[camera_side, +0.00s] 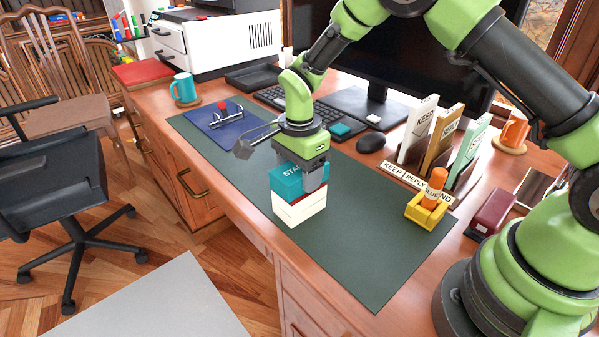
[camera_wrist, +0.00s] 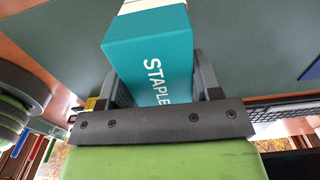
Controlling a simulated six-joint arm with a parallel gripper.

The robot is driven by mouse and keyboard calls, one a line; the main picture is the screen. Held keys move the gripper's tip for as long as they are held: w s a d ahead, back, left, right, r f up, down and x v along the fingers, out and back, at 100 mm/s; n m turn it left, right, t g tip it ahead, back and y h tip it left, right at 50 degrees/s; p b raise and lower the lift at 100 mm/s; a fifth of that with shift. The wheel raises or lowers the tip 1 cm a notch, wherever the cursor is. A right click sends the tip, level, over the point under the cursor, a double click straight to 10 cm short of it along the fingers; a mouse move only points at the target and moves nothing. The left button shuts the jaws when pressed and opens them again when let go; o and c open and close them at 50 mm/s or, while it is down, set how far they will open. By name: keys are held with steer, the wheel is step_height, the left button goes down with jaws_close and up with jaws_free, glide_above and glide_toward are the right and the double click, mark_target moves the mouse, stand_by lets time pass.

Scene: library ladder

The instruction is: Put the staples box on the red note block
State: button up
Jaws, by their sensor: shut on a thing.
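The staples box (camera_side: 298,184) is teal with white lettering. My gripper (camera_side: 303,174) is shut on it from above, with one finger on each side. In the wrist view the teal box (camera_wrist: 150,57) sits between the two fingers (camera_wrist: 163,85), and a white and red edge shows beyond its far end. Directly below the box in the side view is a white block with a red band (camera_side: 300,211), which looks like the red note block. Its top is mostly hidden by the staples box. The two look in contact or nearly so; I cannot tell whether a small gap remains.
The block stands on a dark green desk mat (camera_side: 375,240). A yellow holder (camera_side: 428,212) with an orange item stands to the right, near a letter sorter (camera_side: 437,150). A blue clipboard-like pad (camera_side: 222,117) lies behind left. The mat's near right part is clear.

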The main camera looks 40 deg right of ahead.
steer(key=shift+f, duration=0.2)
steer(key=shift+f, duration=0.2)
steer(key=o, duration=1)
steer(key=shift+o, duration=0.2)
steer(key=shift+r, duration=0.15)
